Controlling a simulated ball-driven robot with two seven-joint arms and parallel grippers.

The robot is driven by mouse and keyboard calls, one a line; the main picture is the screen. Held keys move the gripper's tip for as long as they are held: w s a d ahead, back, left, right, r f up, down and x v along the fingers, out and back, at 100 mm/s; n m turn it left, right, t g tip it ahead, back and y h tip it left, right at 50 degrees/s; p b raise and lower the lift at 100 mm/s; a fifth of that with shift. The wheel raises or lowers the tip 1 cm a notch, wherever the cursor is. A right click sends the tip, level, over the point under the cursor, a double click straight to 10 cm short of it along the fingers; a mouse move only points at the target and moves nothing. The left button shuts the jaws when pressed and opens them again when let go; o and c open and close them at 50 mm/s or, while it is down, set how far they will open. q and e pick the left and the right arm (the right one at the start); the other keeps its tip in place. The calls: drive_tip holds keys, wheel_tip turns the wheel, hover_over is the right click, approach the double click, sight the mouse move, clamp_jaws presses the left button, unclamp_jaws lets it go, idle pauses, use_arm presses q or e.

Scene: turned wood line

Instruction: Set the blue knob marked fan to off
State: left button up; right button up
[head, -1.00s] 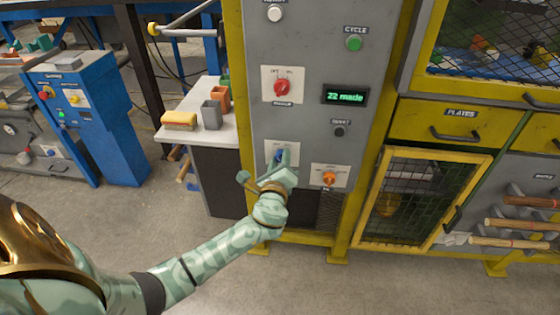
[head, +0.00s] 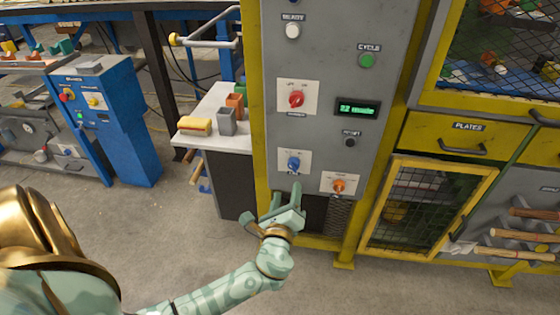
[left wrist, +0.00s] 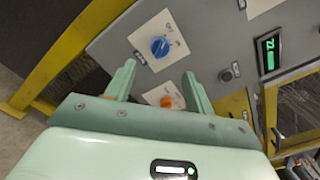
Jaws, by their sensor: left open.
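The blue knob (head: 293,164) sits on a white plate (head: 303,155) low on the grey control panel. In the left wrist view the two fingers (left wrist: 158,80) stand spread on the near side of the knob. My right gripper is not in view.
An orange knob (head: 338,186) is lower right of the blue knob, and a red knob (head: 296,99) is above. A green-lit display (head: 358,108) reads "22 made". A yellow mesh door (head: 412,220) is to the right.

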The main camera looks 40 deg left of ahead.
use_arm(q)
drive_tip(key=v, duration=0.6)
drive_tip(key=shift+w+p, duration=0.1)
drive_tip(key=shift+p, duration=0.3)
